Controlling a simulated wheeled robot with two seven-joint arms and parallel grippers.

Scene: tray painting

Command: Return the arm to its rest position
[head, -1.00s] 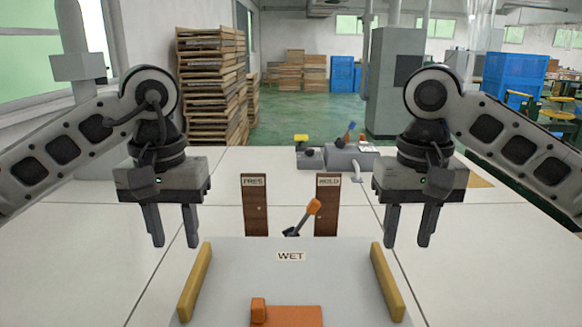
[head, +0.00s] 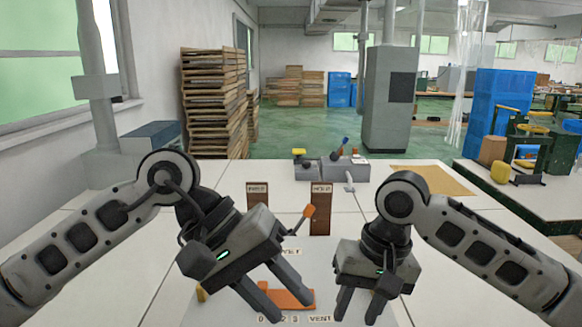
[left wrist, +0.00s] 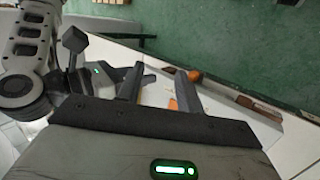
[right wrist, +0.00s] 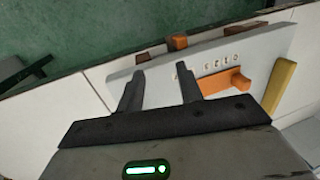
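My left gripper (head: 285,306) is tilted, with its open, empty fingers over the orange slider block (head: 297,299) on the pale panel. Its fingers also show apart in the left wrist view (left wrist: 158,78). My right gripper (head: 358,314) points down at the panel's right side, open and empty; its spread fingers show in the right wrist view (right wrist: 160,82). The pale panel (right wrist: 145,70) carries the slider block (right wrist: 222,82), a number scale and a yellow side bar (right wrist: 280,87). My arms hide much of the panel in the head view.
A lever with an orange handle (head: 309,212) leans right toward the brown HOLD plaque (head: 321,215). The brown FREE plaque (head: 257,195) stands left of it. A grey device (head: 335,168) sits at the table's back. The table's left side is clear.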

